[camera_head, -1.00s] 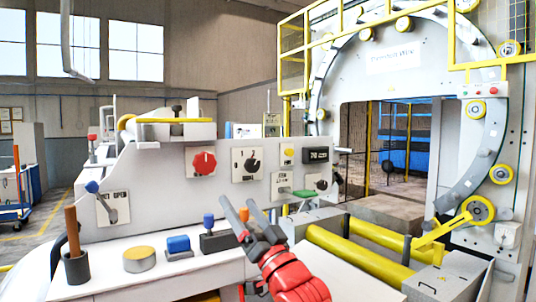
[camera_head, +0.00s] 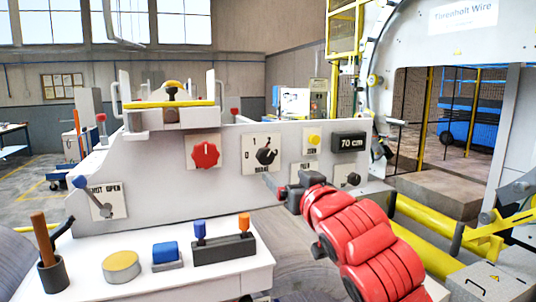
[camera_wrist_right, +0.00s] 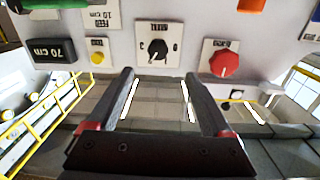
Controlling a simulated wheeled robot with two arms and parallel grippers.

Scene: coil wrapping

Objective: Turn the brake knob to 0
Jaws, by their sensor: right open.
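The brake knob (camera_head: 266,156) is a black knob on a white plate with a 0 at its left side, set in the grey panel between the red knob and the display. It also shows in the right wrist view (camera_wrist_right: 158,47). I cannot read for sure which mark its pointer faces. My right gripper (camera_wrist_right: 160,77) is open and empty, its two fingers aimed at the panel on either side of the knob's line but short of it. My left gripper is in neither view.
A red knob (camera_head: 205,155) is left of the brake knob; a 70 cm display (camera_head: 350,143) and a yellow button (camera_head: 314,139) are right. Below, the white desk (camera_head: 210,283) holds a joystick box (camera_head: 224,250), a blue button and a yellow disc.

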